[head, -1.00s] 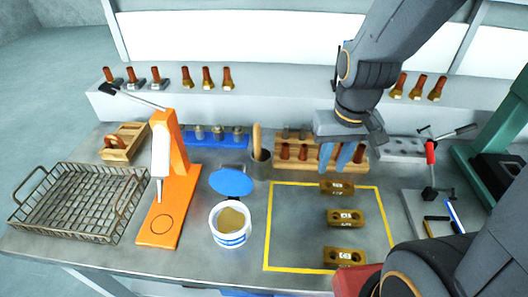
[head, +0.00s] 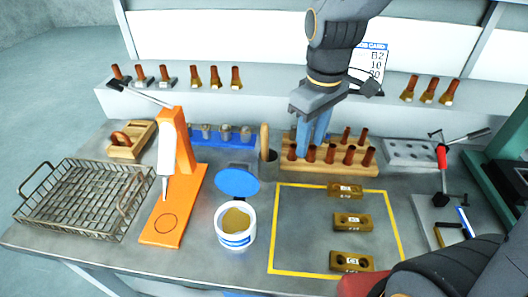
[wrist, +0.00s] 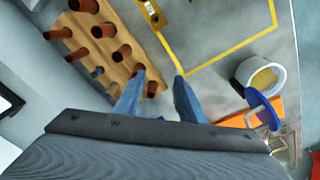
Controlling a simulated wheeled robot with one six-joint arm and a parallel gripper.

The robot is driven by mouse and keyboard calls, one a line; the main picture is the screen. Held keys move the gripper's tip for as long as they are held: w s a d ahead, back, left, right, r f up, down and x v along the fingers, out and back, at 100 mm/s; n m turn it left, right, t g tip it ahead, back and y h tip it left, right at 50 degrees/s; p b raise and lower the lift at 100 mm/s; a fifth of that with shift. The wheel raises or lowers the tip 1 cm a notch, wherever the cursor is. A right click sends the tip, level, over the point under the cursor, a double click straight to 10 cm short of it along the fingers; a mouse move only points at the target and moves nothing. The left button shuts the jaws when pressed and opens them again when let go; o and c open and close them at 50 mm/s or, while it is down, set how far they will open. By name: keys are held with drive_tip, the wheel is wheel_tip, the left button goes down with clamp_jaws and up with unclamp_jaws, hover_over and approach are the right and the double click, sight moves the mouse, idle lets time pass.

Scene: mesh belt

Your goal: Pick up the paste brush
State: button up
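The paste brush (head: 264,138) stands upright in a small dark cup (head: 269,164) behind the blue disc; only its wooden handle shows above the cup. In the head view my gripper (head: 311,142) is to the right of the brush, pointing down over the left part of the wooden rack. Its two blue fingers are apart with nothing between them. The wrist view also shows the open fingers (wrist: 160,82), with the rack beside them. I cannot make out the brush in the wrist view.
The wooden rack (head: 340,169) holds several brown-topped pegs close to my fingers. A white paste tub (head: 236,238) with a blue lid (head: 238,182) stands in front of the cup. An orange press (head: 186,190) is at left. Brown blocks (head: 352,222) lie inside the yellow outline.

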sight(265, 140)
drive_tip(key=a+r+n, duration=0.2)
drive_tip(key=a+n, duration=0.1)
drive_tip(key=w+a+r+n, duration=0.1)
drive_tip(key=a+r+n, duration=0.1)
drive_tip(key=a+n, duration=0.1)
drive_tip(key=a+r+n+b, duration=0.1)
drive_tip(key=a+r+n, duration=0.1)
drive_tip(key=a+n, duration=0.1)
drive_tip(key=shift+w+a+r+n+g, duration=0.2)
drive_tip(key=shift+w+a+n+g, duration=0.2)
drive_tip(key=shift+a, duration=0.15)
drive_tip(key=shift+a+f+p, duration=0.1)
drive_tip(key=shift+f+p, duration=0.85)
drive_tip(key=shift+f, duration=2.85)
clamp_jaws()
